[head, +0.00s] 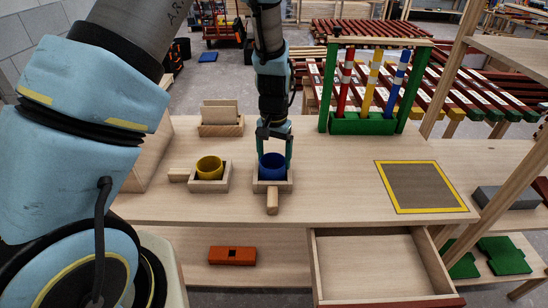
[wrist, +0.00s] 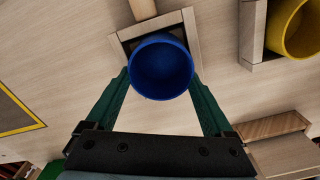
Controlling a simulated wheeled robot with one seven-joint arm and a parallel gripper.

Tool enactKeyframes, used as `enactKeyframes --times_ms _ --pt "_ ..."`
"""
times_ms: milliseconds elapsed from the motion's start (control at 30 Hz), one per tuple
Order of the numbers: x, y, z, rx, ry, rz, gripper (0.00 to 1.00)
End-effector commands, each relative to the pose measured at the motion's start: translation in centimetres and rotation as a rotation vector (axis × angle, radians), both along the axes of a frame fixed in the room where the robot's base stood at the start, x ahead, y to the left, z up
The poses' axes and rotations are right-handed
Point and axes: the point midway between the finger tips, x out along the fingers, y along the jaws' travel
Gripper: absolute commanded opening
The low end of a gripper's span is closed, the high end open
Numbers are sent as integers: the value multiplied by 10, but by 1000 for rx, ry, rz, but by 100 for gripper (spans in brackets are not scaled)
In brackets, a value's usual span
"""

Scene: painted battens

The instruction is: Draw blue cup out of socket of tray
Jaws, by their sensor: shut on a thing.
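The blue cup (head: 272,172) stands upright at a small wooden tray (head: 272,187) with a handle toward the front of the table. My gripper (head: 273,160) comes down from above, its green fingers on the cup's left and right sides, shut on it. In the wrist view the blue cup (wrist: 161,68) sits between the fingers (wrist: 160,80), and the tray (wrist: 125,38) shows behind it with part of its dark socket. The cup's lower part is hidden, so I cannot tell how deep it sits in the socket.
A yellow cup (head: 209,168) stands in a similar tray (head: 222,186) close on the left. A wooden holder (head: 221,119) is behind. A green rack (head: 362,123) with coloured posts stands back right. A yellow-edged mat (head: 420,186) lies empty at right. An open drawer (head: 372,268) juts out below.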

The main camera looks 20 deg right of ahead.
Motion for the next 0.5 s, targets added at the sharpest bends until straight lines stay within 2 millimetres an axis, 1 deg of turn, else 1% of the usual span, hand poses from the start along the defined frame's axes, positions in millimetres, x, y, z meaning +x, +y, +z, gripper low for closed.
enactKeyframes --times_ms 33,500 --pt "0 0 4 0 0 0 31" --pt "0 0 21 0 0 1 31"
